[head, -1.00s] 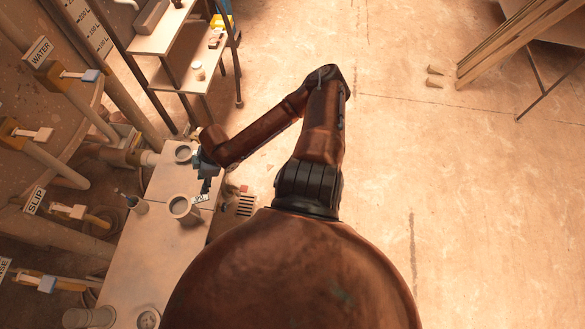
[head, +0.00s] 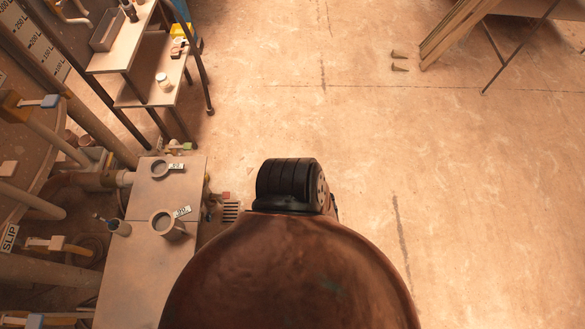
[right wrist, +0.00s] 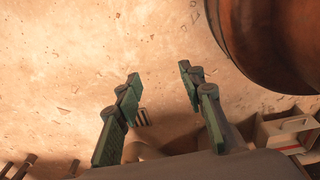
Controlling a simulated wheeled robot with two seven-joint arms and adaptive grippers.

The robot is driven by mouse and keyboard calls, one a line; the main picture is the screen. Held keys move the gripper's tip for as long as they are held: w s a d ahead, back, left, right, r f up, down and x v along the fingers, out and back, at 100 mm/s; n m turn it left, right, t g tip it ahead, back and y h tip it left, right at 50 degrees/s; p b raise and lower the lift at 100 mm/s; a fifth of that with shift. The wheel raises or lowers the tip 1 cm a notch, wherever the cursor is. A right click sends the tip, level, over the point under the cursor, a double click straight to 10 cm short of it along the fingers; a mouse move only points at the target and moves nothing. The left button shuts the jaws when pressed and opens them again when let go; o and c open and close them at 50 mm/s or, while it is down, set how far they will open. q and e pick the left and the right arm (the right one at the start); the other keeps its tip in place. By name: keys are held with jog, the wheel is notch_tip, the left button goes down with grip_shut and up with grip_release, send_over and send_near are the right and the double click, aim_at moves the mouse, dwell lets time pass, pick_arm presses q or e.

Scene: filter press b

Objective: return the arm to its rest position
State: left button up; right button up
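My right gripper (right wrist: 158,78) shows in the right wrist view. Its two green-padded fingers are apart, with only floor visible between them, so it is open and empty. A rounded brown part of my body fills the upper right of that view. In the head view neither gripper shows. A dark ribbed joint of mine shows at the middle, above my brown body, and the rest of the arm is hidden. My left gripper is in neither view.
Pipes and valves line the left edge. Timber (head: 450,35) leans at upper right.

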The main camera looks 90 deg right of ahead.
jog(key=s+a, duration=0.1)
jog(key=s, duration=0.1)
jog(key=s+a+f, duration=0.1)
jog(key=s+a, duration=0.1)
jog(key=shift+a, duration=0.25)
